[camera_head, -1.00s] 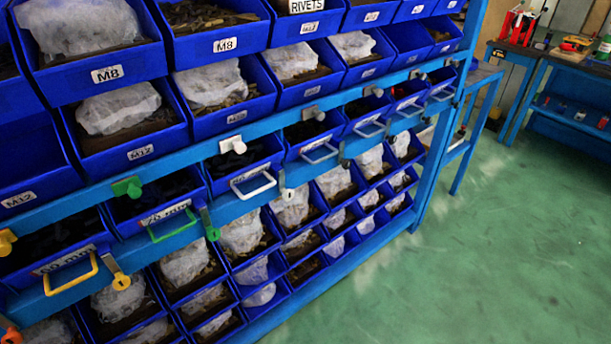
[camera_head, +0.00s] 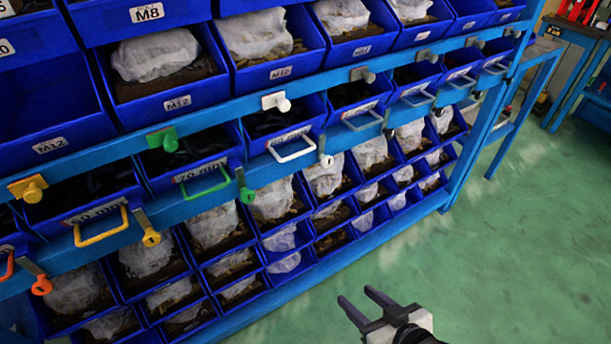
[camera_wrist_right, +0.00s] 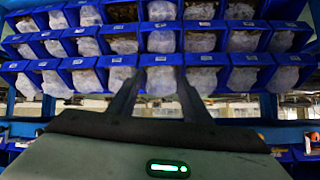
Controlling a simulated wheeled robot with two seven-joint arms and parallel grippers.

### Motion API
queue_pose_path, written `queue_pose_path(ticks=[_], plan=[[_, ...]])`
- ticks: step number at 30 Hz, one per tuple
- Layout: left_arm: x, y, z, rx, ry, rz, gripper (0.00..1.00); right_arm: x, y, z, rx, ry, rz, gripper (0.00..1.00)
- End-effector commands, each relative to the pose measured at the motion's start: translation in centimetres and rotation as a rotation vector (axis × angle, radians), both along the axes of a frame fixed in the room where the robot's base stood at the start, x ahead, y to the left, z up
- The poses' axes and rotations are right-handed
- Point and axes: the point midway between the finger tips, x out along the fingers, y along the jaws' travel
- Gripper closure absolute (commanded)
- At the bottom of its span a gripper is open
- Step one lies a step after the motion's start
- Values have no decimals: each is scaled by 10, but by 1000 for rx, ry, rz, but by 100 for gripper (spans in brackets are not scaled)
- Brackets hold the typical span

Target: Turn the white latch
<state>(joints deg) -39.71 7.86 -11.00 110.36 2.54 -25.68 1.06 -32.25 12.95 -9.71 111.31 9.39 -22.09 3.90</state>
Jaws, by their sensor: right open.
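On the upper blue rail in the head view is a white latch-like knob on a square plate (camera_head: 276,102). Below it, a small white round piece on a tab (camera_head: 326,160) sits at the right end of a white drawer handle (camera_head: 293,150). I cannot tell which of the two white pieces is the latch. My right gripper (camera_head: 357,296) is low over the green floor in front of the rack, open and empty, well apart from both. In the right wrist view its open fingers (camera_wrist_right: 156,88) point toward rows of bins. My left gripper is not in view.
The blue rack (camera_head: 230,115) holds several bins with bagged parts. Yellow (camera_head: 100,229) and green (camera_head: 205,184) handles, with matching knobs, lie left of the white ones. A workbench (camera_head: 580,85) stands at the far right. The green floor (camera_head: 510,240) is clear.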

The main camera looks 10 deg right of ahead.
Motion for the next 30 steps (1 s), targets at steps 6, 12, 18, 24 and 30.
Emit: queue_pose_path(ticks=[6, 12, 18, 24, 30], plan=[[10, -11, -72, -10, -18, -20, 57, 117, -28, 55, 152, -326, 3, 56], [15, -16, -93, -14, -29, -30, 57, 160, -38, 120, 262, -502, 31, 56], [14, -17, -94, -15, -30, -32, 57, 174, -38, 144, 297, -548, 39, 56], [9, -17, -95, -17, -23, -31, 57, 202, -28, 145, 298, -547, 37, 56], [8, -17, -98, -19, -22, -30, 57, 236, -16, 144, 296, -545, 39, 56]])
